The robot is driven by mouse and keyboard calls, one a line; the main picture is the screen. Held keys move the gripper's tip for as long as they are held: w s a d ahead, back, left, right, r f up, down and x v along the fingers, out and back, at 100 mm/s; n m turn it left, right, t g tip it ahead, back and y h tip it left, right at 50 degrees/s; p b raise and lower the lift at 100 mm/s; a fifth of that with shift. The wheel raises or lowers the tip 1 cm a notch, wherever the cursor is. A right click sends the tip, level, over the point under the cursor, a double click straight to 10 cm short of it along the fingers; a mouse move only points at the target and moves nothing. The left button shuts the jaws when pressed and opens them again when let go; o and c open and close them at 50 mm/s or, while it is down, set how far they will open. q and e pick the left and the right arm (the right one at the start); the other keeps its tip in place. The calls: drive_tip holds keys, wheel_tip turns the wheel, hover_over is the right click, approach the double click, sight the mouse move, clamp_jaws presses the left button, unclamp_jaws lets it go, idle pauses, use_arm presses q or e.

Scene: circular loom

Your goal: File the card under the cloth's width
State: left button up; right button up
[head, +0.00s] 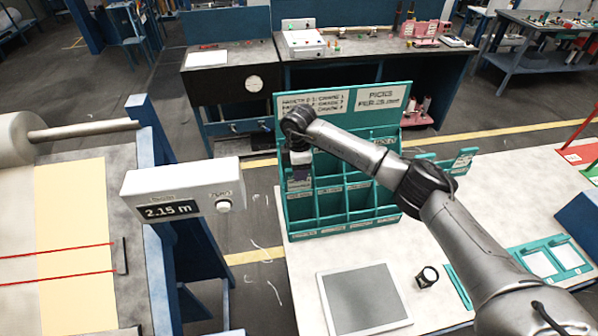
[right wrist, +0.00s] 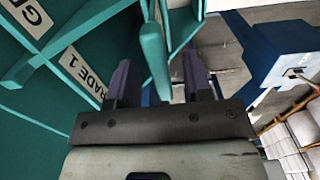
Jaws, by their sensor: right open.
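A teal pigeonhole rack (head: 292,112) stands on the white table, with open compartments and two header signs, one on grades and one on picks. My right gripper (head: 299,177) is at the rack's left column, pointing down. In the right wrist view its two dark fingers (right wrist: 158,80) are apart, with a teal rack edge (right wrist: 155,62) showing between them. A "GRADE 1" label (right wrist: 84,76) is left of the fingers. I cannot make out a card in the gripper. The cloth (head: 75,215) lies at left under red lines, and a display (head: 172,208) reads 2.15 m. My left gripper is out of view.
A grey framed panel (head: 365,298) and a small round dial (head: 427,276) lie on the table in front of the rack. A teal tray with white pads (head: 541,264) is at right. My right arm crosses over the rack.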

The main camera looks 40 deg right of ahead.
wheel_tip(320, 180, up, 12)
drive_tip(key=b, duration=0.1)
idle(0.4)
idle(0.3)
idle(0.6)
